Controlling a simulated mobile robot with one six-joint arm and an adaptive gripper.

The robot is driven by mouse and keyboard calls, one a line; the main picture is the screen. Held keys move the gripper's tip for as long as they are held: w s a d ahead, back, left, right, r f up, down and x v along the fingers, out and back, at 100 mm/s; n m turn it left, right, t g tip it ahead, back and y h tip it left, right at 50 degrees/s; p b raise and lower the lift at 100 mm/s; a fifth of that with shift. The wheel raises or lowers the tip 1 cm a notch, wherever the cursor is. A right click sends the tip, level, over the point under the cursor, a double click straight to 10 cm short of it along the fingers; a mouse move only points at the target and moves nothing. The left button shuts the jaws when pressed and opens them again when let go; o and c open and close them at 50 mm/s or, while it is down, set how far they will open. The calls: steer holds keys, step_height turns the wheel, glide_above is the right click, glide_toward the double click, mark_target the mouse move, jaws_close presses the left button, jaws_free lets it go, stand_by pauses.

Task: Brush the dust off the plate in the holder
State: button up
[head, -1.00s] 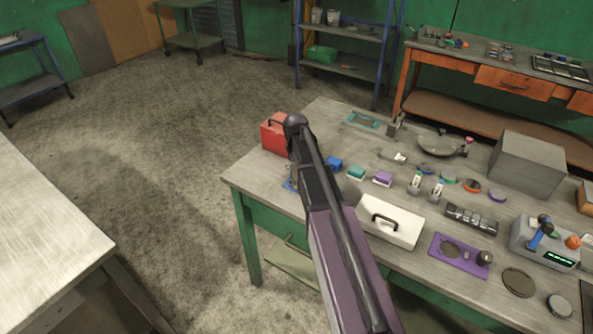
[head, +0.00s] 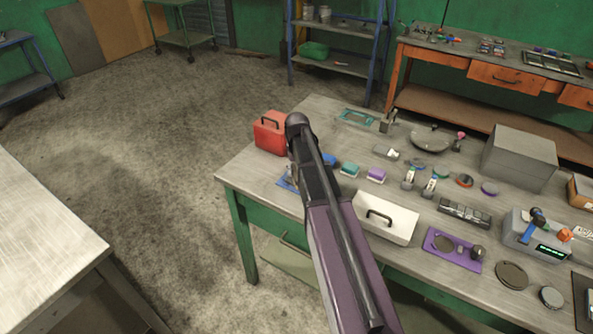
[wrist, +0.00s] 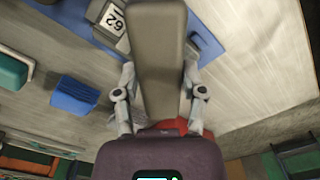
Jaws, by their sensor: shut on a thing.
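My gripper (wrist: 158,28) is shut on a long grey-brown block (wrist: 157,65), which fills the middle of the wrist view. Its far end and any bristles are out of sight. A blue mat (wrist: 218,18) lies beyond it, with a pale tag reading "62" (wrist: 113,20) by the left finger. In the head view my arm reaches over the near-left part of the table and hides most of my gripper. The blue mat shows there beside the arm (head: 285,183). I cannot make out the plate, its holder or any dust for certain.
A red box (head: 270,133) stands at the table's left corner. A grey box (head: 520,157) stands farther right.

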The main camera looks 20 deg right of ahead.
steer(key=shift+r+p, duration=2.95)
steer(key=shift+r, duration=0.05)
steer(key=shift+r, duration=0.1)
steer(key=shift+r+p, duration=1.45)
steer(key=shift+p, duration=0.05)
steer(key=shift+d, duration=0.1)
